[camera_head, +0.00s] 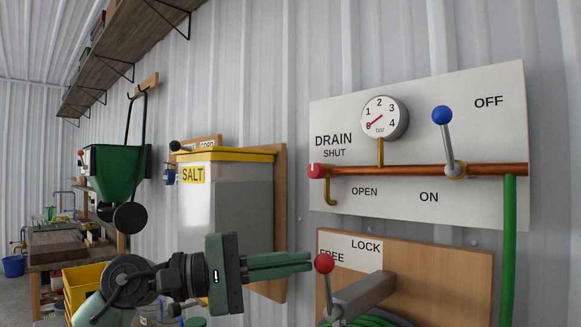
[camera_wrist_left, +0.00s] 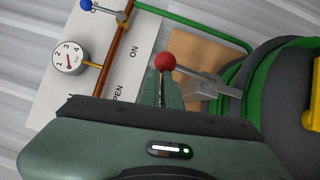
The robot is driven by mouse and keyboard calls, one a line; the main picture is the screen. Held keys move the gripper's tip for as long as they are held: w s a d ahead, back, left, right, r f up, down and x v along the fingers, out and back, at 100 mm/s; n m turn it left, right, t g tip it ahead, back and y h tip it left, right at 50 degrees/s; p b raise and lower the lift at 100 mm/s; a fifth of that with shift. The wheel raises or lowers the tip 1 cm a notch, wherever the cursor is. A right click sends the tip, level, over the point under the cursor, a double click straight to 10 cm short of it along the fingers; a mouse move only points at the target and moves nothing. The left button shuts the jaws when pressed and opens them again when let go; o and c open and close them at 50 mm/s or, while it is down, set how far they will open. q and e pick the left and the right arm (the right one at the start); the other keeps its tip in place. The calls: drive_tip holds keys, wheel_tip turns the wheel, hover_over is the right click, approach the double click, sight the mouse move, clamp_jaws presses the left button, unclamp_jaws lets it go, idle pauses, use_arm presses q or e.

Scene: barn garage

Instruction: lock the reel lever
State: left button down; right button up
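The reel lever has a red ball knob (camera_head: 324,262) on a grey stem and stands under the word FREE on the wooden board (camera_head: 440,278), left of LOCK. My left gripper (camera_head: 308,262) points right, its green fingers together with almost no gap. Its tips are just left of the red knob in the head view; whether they touch it I cannot tell. In the left wrist view the knob (camera_wrist_left: 165,62) shows just beyond the fingertips (camera_wrist_left: 163,82), not between them. My right gripper is out of view.
A grey bracket (camera_head: 362,294) and green hose (camera_head: 370,321) lie right of the lever. Above is the drain panel (camera_head: 480,205) with a gauge (camera_head: 384,118), a blue-knobbed lever (camera_head: 442,116) and a red tap (camera_head: 315,171). A salt bin (camera_head: 225,205) stands behind my left arm.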

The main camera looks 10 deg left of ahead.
use_arm(q)
wheel_tip(320, 180, up, 19)
drive_tip(key=shift+r+p, duration=0.2)
drive_tip(key=shift+p, duration=0.2)
